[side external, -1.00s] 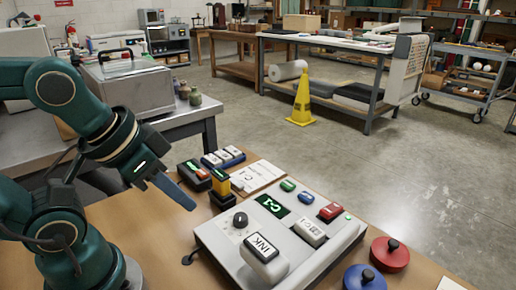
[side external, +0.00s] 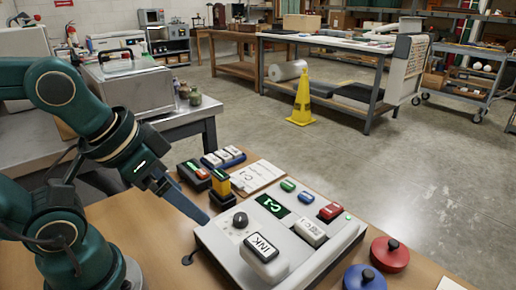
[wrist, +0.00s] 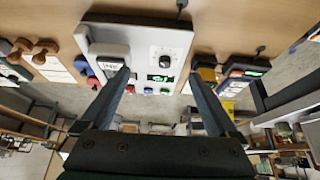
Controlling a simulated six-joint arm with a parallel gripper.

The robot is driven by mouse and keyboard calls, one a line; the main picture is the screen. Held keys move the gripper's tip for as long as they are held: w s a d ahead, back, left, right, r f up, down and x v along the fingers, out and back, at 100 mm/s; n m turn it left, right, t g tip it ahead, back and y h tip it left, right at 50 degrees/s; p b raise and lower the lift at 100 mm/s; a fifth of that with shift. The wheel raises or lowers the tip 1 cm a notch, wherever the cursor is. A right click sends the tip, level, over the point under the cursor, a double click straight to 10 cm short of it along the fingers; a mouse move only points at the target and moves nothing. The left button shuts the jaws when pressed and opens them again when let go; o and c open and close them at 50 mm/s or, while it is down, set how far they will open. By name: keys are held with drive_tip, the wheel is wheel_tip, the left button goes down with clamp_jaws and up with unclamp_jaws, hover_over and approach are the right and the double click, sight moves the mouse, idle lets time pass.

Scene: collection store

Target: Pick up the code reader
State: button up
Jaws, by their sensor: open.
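A black holder with a yellow upright part (side external: 220,183) stands on the wooden table behind the console; it also shows in the wrist view (wrist: 207,74). Beside it is a dark device with a red part and a lit green strip (side external: 194,174). I cannot tell for certain which of these is the code reader. My gripper (side external: 203,216) is open and empty, its visible finger angled down by the console's left rear corner. In the wrist view, my gripper (wrist: 160,75) has its fingers wide apart, with the console between them and the yellow part just beyond the right finger.
The pale console (side external: 218,240) carries a green "C-1" display (side external: 272,206), a black knob (side external: 240,219), a white "INK" block (side external: 262,248) and coloured buttons. White-topped blocks (side external: 222,158) and a paper card (side external: 259,175) lie behind. Red (side external: 389,255) and blue (side external: 364,279) round pieces sit right.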

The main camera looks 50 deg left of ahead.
drive_tip(key=m+g, duration=0.1)
drive_tip(key=g, duration=0.2)
approach(219, 174)
drive_tip(key=w+d+f, duration=0.2)
drive_tip(key=d, duration=0.1)
drive_tip(key=shift+n+g, duration=0.4)
drive_tip(key=shift+g, duration=0.1)
drive_tip(key=a+f, duration=0.1)
drive_tip(key=f, duration=0.1)
drive_tip(key=a+f, duration=0.1)
drive_tip(key=f, duration=0.1)
drive_tip(key=shift+w+a, duration=0.2)
drive_tip(key=shift+a, duration=0.15)
drive_tip(key=shift+s+a+f, duration=0.2)
drive_tip(key=shift+f, duration=0.45)
drive_tip(key=shift+w+f, duration=0.15)
drive_tip(key=shift+f, duration=1)
drive_tip(key=shift+w+f, duration=0.15)
drive_tip(key=shift+f, duration=0.95)
